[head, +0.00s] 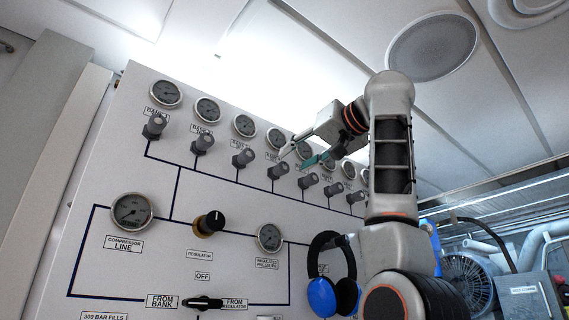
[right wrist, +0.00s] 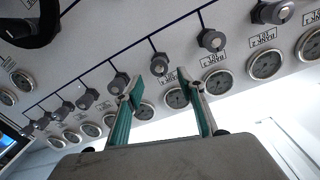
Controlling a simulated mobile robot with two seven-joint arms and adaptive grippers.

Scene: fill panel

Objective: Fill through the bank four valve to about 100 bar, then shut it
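The fill panel (head: 110,178) carries a row of grey valve knobs with round gauges above them. The bank four valve (head: 279,171) is the fourth knob from the left in the head view, below its gauge (head: 276,138). My right gripper (head: 291,162) is open and empty close to that knob. In the right wrist view, which is upside down, the two teal-padded fingers of this gripper (right wrist: 159,80) point at the panel, and the bank four knob (right wrist: 159,64) shows in the gap between the fingertips, seemingly beyond them. The gauge needles are too small to read. My left gripper is out of view.
A compressor line gauge (head: 132,212), a regulator knob (head: 209,223), another gauge (head: 270,238) and a black selector lever (head: 203,303) sit lower on the panel. Blue and black ear defenders (head: 322,294) hang at its right. Neighbouring knobs (head: 308,181) stand close beside the bank four knob.

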